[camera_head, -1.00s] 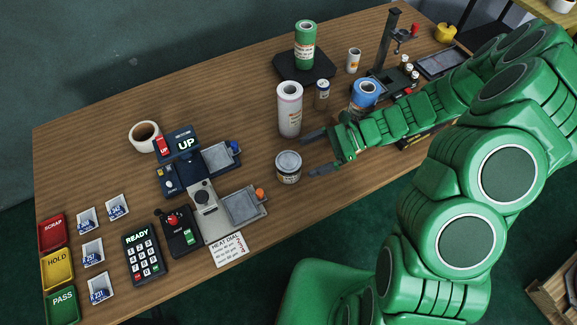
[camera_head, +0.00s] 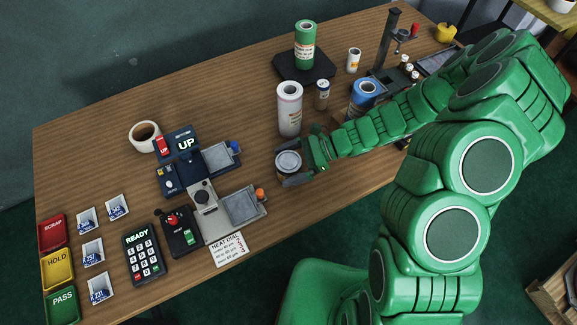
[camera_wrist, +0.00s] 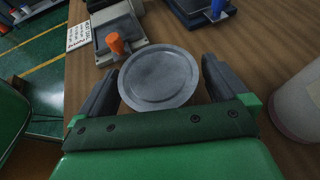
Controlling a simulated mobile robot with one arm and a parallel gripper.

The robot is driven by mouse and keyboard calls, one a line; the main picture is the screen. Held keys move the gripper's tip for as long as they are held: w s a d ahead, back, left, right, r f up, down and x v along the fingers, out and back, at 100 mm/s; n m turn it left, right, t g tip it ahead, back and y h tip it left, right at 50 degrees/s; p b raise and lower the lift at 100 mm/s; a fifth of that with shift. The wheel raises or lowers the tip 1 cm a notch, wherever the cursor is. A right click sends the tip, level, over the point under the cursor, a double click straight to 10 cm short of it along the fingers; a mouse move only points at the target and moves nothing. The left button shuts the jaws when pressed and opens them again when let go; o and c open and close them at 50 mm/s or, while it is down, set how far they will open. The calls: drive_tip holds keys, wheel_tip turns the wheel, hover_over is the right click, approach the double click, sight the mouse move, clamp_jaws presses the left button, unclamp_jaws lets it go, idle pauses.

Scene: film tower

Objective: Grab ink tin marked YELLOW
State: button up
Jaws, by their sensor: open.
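A short round tin with a grey metal lid (camera_head: 288,160) stands upright near the front edge of the wooden table. Its label cannot be read from here. My gripper (camera_head: 291,167) is open and low over the table, with its fingers on either side of the tin. In the wrist view the tin's lid (camera_wrist: 160,78) lies between the two dark fingers (camera_wrist: 157,70), with a small gap visible on the right side. The near finger hides part of the tin's lower side in the head view.
A blue roll (camera_head: 364,95) is behind my arm. A grey press device (camera_head: 240,207) with an orange knob is left of the tin.

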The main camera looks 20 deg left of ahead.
sight(289, 161)
drive_tip(key=shift+c, duration=0.2)
drive_tip(key=c, duration=1.2)
drive_tip(key=shift+r, duration=0.1)
wheel_tip(289, 161, up, 18)
drive_tip(key=shift+f, duration=0.1)
